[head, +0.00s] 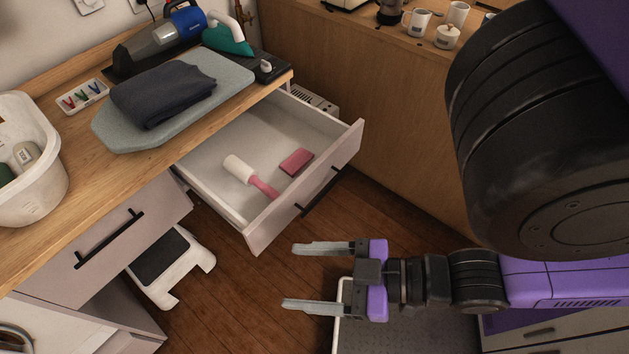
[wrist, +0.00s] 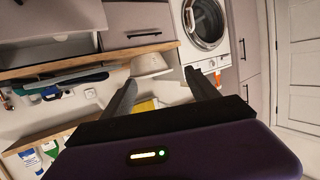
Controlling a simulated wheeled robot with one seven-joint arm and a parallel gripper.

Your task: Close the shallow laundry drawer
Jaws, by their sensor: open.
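The shallow drawer (head: 222,178) is pulled well out from under the wooden counter. Its pale front panel (head: 283,205) has a dark bar handle (head: 322,190). Inside lie a lint roller with a pink handle (head: 262,187) and a small pink block or brush (head: 297,160). My gripper (head: 300,277) is open and empty, in front of the drawer and apart from its front panel, with its fingers pointing left in the head view. In the wrist view my fingers (wrist: 165,100) are spread with nothing held; the drawer cannot be made out there.
On the counter (head: 85,160) are an ironing pad (head: 222,85) with dark folded cloth (head: 165,92), a white basket (head: 45,165), a handheld vacuum (head: 165,35) and a teal iron (head: 228,38). A white step stool (head: 170,260) stands below. A wooden side panel (head: 370,100) bounds the right.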

